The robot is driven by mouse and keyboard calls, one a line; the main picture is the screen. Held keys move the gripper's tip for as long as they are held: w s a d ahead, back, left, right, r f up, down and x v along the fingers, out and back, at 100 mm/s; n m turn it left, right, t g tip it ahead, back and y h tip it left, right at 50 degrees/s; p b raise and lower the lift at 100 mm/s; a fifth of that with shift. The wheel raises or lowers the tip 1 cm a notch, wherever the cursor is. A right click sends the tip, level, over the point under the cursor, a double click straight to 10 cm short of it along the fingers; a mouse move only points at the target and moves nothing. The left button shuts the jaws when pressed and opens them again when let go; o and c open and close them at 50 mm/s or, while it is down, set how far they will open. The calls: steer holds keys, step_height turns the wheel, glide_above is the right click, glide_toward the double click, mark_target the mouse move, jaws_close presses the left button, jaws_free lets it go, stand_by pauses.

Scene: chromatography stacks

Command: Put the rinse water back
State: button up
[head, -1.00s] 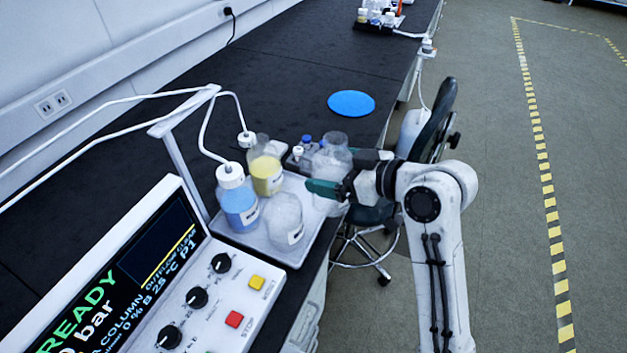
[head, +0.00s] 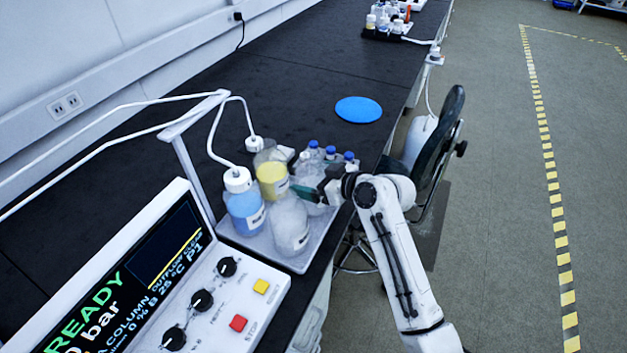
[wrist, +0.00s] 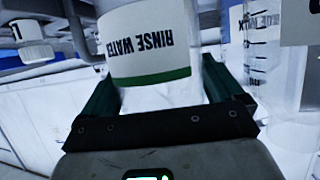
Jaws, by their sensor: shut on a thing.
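The rinse water bottle (wrist: 150,42) has a white label with a green band and reads upside down in the wrist view. My gripper (wrist: 160,88) is shut on it, with one green finger on each side. In the head view my gripper (head: 308,186) is at the right side of the tray (head: 310,250), beside the yellow bottle. The held bottle is mostly hidden there, and I cannot tell whether its base touches the tray.
A blue bottle (head: 243,208) with a tubed cap, a yellow bottle (head: 272,180) and a clear labelled bottle (head: 290,228) crowd the tray. Several blue-capped vials (head: 330,152) stand behind my gripper. A blue disc (head: 358,110) lies on the bench. The control panel (head: 190,300) is in front.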

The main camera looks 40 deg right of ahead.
steer(key=shift+f, duration=0.4)
steer(key=shift+f, duration=0.2)
steer(key=o, duration=1.3)
